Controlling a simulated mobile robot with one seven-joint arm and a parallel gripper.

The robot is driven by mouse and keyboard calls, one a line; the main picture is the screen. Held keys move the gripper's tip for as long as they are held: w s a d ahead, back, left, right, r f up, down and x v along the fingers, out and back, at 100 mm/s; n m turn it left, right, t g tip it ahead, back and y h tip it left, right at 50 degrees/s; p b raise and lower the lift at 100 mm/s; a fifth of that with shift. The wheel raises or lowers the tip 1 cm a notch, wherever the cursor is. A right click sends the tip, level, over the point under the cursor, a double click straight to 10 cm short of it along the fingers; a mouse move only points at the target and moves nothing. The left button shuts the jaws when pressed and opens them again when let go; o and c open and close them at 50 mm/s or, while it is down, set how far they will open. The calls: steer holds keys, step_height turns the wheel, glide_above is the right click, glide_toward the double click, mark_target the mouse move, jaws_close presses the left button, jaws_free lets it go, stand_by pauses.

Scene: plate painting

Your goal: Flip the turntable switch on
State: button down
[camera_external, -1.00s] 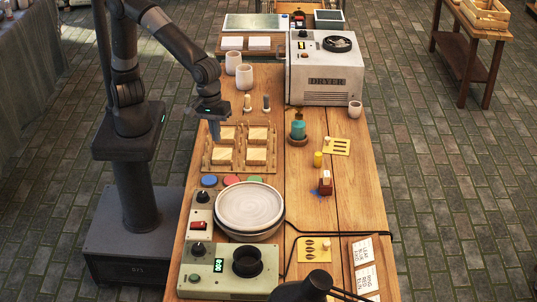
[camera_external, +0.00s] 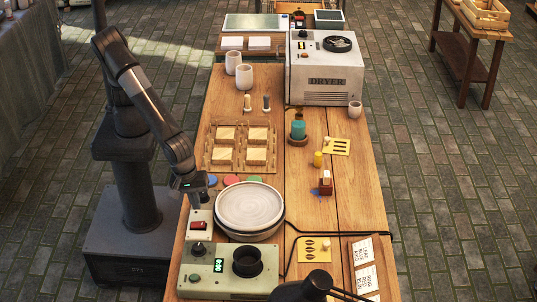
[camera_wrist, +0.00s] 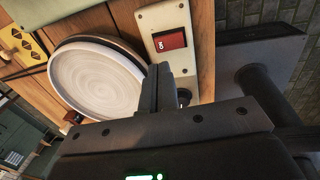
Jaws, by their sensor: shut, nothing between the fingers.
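The turntable switch (camera_external: 198,226) is a red rocker on a cream control box (camera_external: 206,238) at the left front of the table. The switch also shows in the wrist view (camera_wrist: 169,41), with a white mark at one end. The turntable (camera_external: 249,206), with a round pale disc on top, stands just right of the box. My gripper (camera_external: 195,203) is shut and empty at the far end of the box, beyond the switch. Its fingertips (camera_wrist: 162,72) are apart from the red rocker in the wrist view. My gripper hides the knob at that end; part of a black knob (camera_wrist: 184,96) shows beside the fingers.
A green-grey unit (camera_external: 205,283) with a digital display and a black cup is in front. Coloured discs (camera_external: 231,180) lie beyond the turntable. A wooden tile tray (camera_external: 212,158) is farther back.

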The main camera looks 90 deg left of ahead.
mark_target(203, 224)
steer(key=f, duration=0.4)
steer(key=w+f, duration=0.1)
steer(key=f, duration=0.1)
steer(key=shift+f, duration=0.35)
